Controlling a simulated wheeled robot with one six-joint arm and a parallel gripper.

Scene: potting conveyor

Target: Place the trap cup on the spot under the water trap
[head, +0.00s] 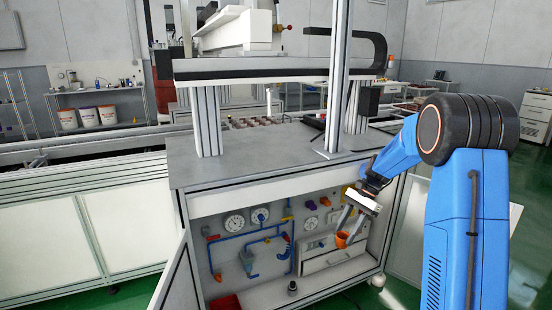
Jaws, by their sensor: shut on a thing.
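My gripper (347,222) is in front of the right part of the open cabinet, pointing down and to the left. It is shut on a small orange cup (342,239), which looks like the trap cup and hangs in the air. Inside the cabinet, a blue-grey bowl-like fitting (248,263) hangs from the blue piping, and another blue fitting (287,248) with an orange top hangs to its right. I cannot tell which of the two is the water trap. The spot under it is not clearly marked in this view.
The cabinet's floor (262,297) carries a small black round part (292,287) and a red box (225,303) at the left. A white drawer unit (330,259) stands behind the cup. The open door (175,278) bounds the left side. Gauges (234,226) line the back panel.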

